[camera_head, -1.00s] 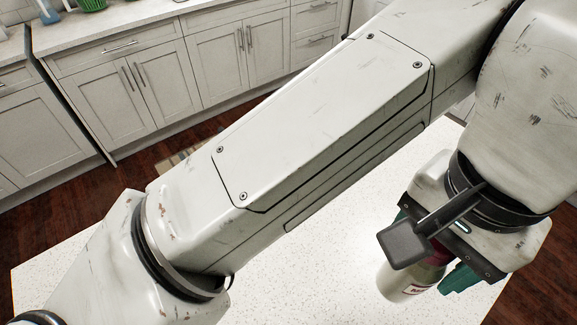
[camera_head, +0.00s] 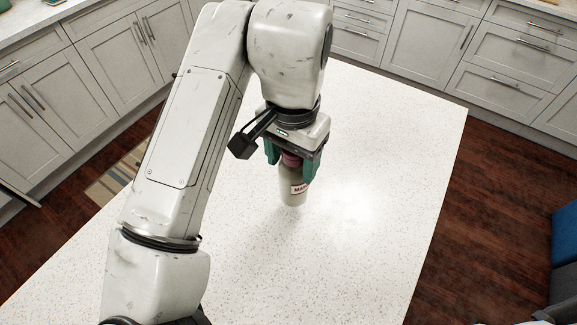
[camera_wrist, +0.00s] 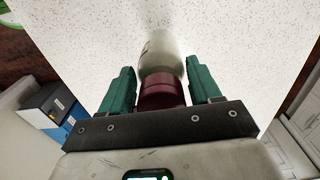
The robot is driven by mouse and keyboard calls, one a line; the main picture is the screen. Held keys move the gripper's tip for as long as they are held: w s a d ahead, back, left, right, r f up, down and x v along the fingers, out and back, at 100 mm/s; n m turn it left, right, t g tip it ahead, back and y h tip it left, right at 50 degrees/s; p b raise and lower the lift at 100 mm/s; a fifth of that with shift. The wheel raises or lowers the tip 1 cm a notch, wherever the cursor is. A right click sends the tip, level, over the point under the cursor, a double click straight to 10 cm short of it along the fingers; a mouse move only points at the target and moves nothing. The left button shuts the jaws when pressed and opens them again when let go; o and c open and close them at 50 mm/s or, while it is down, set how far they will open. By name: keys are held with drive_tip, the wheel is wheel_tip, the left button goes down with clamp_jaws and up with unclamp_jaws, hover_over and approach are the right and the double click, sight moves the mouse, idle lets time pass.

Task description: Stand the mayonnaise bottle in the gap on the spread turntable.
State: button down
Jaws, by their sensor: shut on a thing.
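The mayonnaise bottle (camera_head: 293,192) is cream-coloured with a dark red cap and a small label. My gripper (camera_head: 290,168) is shut on it near the cap, with one green finger on each side. The bottle hangs upright below the gripper, over the white speckled counter; I cannot tell whether its base touches. In the wrist view the dark red cap (camera_wrist: 160,91) lies between the fingers, and the pale bottle body (camera_wrist: 160,55) points away from the gripper. The spread turntable is not in view.
The speckled counter (camera_head: 360,245) is bare around the bottle. Grey cabinets (camera_head: 400,45) stand beyond its far and left sides, across a dark wood floor (camera_head: 500,170). A striped rug (camera_head: 112,182) lies at left. A blue object (camera_head: 566,235) is at the right edge.

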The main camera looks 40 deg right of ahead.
sight(293, 192)
drive_tip(key=shift+w+f, duration=0.25)
drive_tip(key=shift+f, duration=0.1)
drive_tip(key=shift+w+f+p, duration=0.15)
drive_tip(key=shift+f+p, duration=0.2)
drive_tip(key=shift+f, duration=1.3)
drive_tip(key=shift+f, duration=0.2)
drive_tip(key=shift+c, duration=1.1)
unclamp_jaws()
drive_tip(key=shift+r, duration=0.1)
